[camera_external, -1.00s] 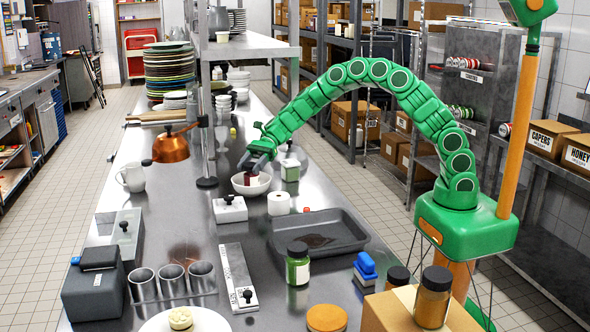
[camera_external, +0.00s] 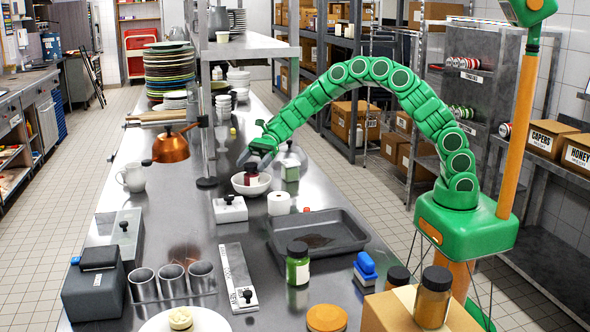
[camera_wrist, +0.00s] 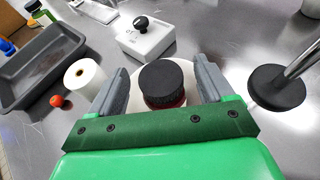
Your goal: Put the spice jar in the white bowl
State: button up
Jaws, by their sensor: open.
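The spice jar (camera_external: 251,176), dark-capped with a dark red body, is in the white bowl (camera_external: 251,188) on the steel counter. In the wrist view the black lid of the jar (camera_wrist: 165,80) is between my fingers, with a little red below it. The rim of the bowl (camera_wrist: 148,68) shows behind the jar. My gripper (camera_external: 256,160) is just above the bowl. In the wrist view the fingers of my gripper (camera_wrist: 160,88) are spread on both sides of the lid, with gaps visible. The jar's base is hidden.
A white box with a black knob (camera_external: 230,209) and a white roll (camera_external: 279,203) stand in front of the bowl. A dark tray (camera_external: 345,228) lies to the right. A copper kettle (camera_external: 170,149) and a post base (camera_external: 207,183) are to the left.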

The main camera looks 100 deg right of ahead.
jog(key=v, duration=1.1)
jog(key=s+a+r+n+g+y, duration=0.1)
jog(key=s+a+r+n+g, duration=0.15)
jog(key=a, duration=0.55)
jog(key=s+a+r+n+g, duration=0.2)
jog(key=a+r+n, duration=0.15)
jog(key=a, duration=0.45)
jog(key=s+a+r+n+g+h, duration=0.15)
jog(key=s+a+n+g, duration=0.25)
jog(key=s+a+n, duration=0.7)
jog(key=s+a+f+n+g+h, duration=0.1)
jog(key=s+a+n+h, duration=0.15)
jog(key=s, duration=0.55)
jog(key=s+a+n+g+h, duration=0.1)
jog(key=s+a+n+h, duration=0.1)
jog(key=s+a, duration=0.35)
jog(key=s+d+f+n+h, duration=0.1)
jog(key=s+d+n+h, duration=0.1)
jog(key=s, duration=0.6)
jog(key=s+d+f+n+h, duration=0.1)
jog(key=s+d+n+h, duration=0.1)
jog(key=s, duration=0.6)
jog(key=d+n+g, duration=0.1)
jog(key=d, duration=0.1)
jog(key=shift+s+d+h, duration=0.25)
jog(key=shift+d+h, duration=0.05)
jog(key=shift+d, duration=0.05)
